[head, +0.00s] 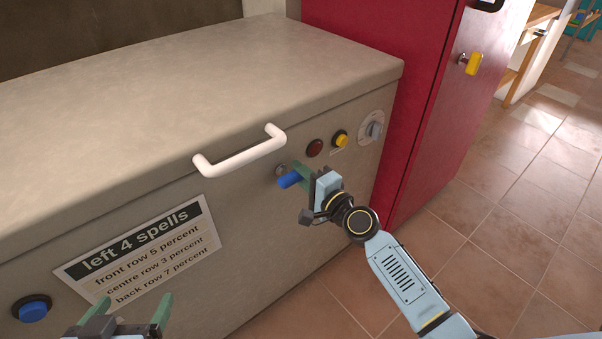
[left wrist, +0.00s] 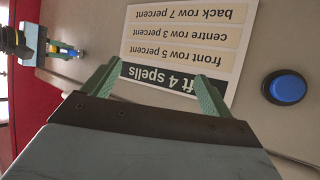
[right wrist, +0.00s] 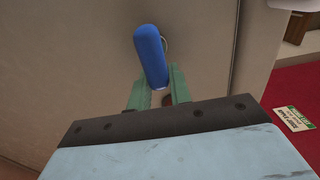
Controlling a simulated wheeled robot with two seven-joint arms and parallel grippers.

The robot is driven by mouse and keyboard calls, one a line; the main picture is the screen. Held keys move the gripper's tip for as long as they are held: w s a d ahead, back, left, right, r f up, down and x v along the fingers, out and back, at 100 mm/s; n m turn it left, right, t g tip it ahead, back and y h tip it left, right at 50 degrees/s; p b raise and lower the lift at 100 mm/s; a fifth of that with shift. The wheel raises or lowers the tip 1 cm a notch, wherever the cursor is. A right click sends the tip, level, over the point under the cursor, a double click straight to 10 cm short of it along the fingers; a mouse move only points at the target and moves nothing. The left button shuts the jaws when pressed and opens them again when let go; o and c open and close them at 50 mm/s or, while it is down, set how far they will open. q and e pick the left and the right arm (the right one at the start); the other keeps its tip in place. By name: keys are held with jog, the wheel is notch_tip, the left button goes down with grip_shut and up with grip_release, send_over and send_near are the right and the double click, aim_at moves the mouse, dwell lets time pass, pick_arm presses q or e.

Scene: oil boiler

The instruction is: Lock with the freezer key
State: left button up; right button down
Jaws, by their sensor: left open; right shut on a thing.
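The freezer is a grey chest (head: 200,75) with a white handle (head: 240,152) on its front edge. The blue freezer key (head: 289,180) is at the round lock (head: 281,169) on the front panel. My right gripper (head: 299,174) is shut on the blue key. In the right wrist view the key's blue handle (right wrist: 151,56) stands between the fingers, with part of the lock ring behind it. How deep the key sits is hidden. My left gripper (head: 123,303) is open and empty, low in front of the sign; it also shows in the left wrist view (left wrist: 153,78).
Right of the lock are a red lamp (head: 315,148), a yellow button (head: 341,138) and a grey dial (head: 374,129). A sign (head: 145,252) and a blue button (head: 33,309) are at left. A red cabinet (head: 415,130) with a yellow key (head: 473,63) stands at right. Tiled floor is clear.

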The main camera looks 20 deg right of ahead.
pick_arm(q)
jog(key=shift+s, duration=0.1)
pick_arm(e)
jog(key=c, duration=1.3)
grip_release()
jog(key=shift+s, duration=0.1)
pick_arm(q)
jog(key=shift+w+d+r+t+h+b, duration=0.15)
jog(key=shift+w+d+r+t, duration=0.15)
jog(key=shift+r+t, duration=0.25)
jog(key=shift+w+d+r+t+h+b, duration=0.1)
jog(key=shift+w+d+r+t+b, duration=0.1)
jog(key=shift+w+r+t, duration=0.35)
jog(key=shift+w+d+r+t+h+b, duration=0.1)
jog(key=shift+d+r+t+h+b, duration=0.1)
jog(key=shift+r+t, duration=0.35)
pick_arm(e)
jog(key=shift+v, duration=6.65)
pick_arm(q)
jog(key=shift+r, duration=0.15)
